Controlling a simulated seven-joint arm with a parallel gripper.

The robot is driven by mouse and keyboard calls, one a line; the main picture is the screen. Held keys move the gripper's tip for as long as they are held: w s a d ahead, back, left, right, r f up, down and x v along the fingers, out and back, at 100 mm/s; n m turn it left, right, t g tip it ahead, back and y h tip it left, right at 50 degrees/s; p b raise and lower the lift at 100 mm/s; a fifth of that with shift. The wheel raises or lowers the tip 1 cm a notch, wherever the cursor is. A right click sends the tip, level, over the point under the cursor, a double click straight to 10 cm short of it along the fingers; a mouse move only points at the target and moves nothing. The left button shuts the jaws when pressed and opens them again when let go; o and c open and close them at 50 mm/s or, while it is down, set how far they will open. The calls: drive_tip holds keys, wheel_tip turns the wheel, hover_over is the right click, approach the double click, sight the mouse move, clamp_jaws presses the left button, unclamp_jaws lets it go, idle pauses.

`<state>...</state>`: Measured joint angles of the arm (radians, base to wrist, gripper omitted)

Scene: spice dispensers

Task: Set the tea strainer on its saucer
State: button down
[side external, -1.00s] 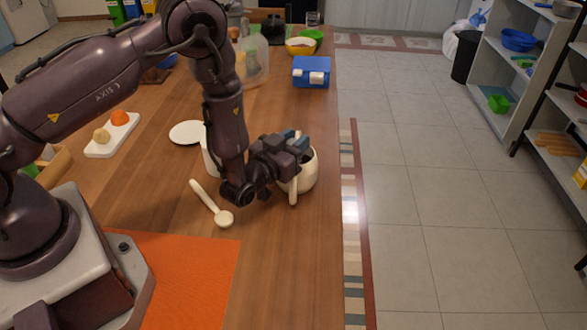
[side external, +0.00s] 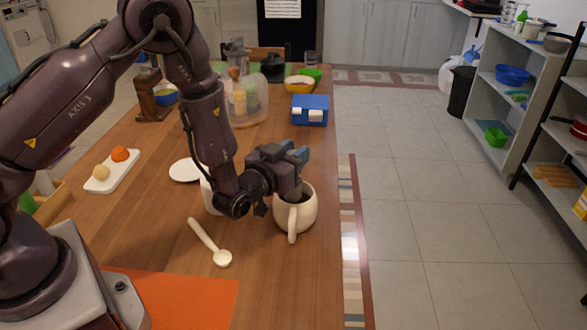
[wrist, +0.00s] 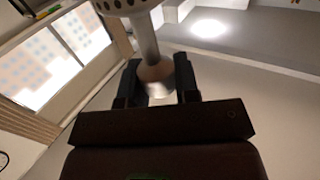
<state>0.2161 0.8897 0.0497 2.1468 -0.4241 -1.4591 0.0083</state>
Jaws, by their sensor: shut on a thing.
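My gripper (wrist: 159,85) is shut on the tea strainer's handle (wrist: 146,42) in the wrist view. The strainer's pale perforated head (wrist: 126,4) shows at the top edge, partly cut off. In the side view my gripper (side external: 298,160) is just above the cream mug (side external: 297,214), which has dark contents and a handle facing the camera. I cannot make out the strainer in the side view. A flat white round dish (side external: 184,170), likely the saucer, lies on the table left of my arm, bare where visible.
A cream spoon (side external: 211,243) lies left of the mug. A white container (side external: 208,197) is partly hidden behind my arm. A white board (side external: 111,172) holds an orange and a pale round item. A blue box (side external: 310,110) stands farther back. An orange mat (side external: 185,300) is in front.

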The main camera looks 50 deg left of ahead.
drive_tip(key=shift+r, duration=1.95)
wheel_tip(320, 180, up, 4)
drive_tip(key=shift+r, duration=0.25)
drive_tip(key=s+a+n+g+y, duration=0.25)
drive_tip(key=s+a+y, duration=0.2)
drive_tip(key=a, duration=1.15)
drive_tip(key=s+a+n+g+y, duration=0.1)
drive_tip(key=s+a+n+y, duration=0.35)
drive_tip(key=a, duration=1.25)
wheel_tip(320, 180, down, 14)
drive_tip(key=s+m+h, duration=0.1)
drive_tip(key=shift+d+m+h, duration=0.3)
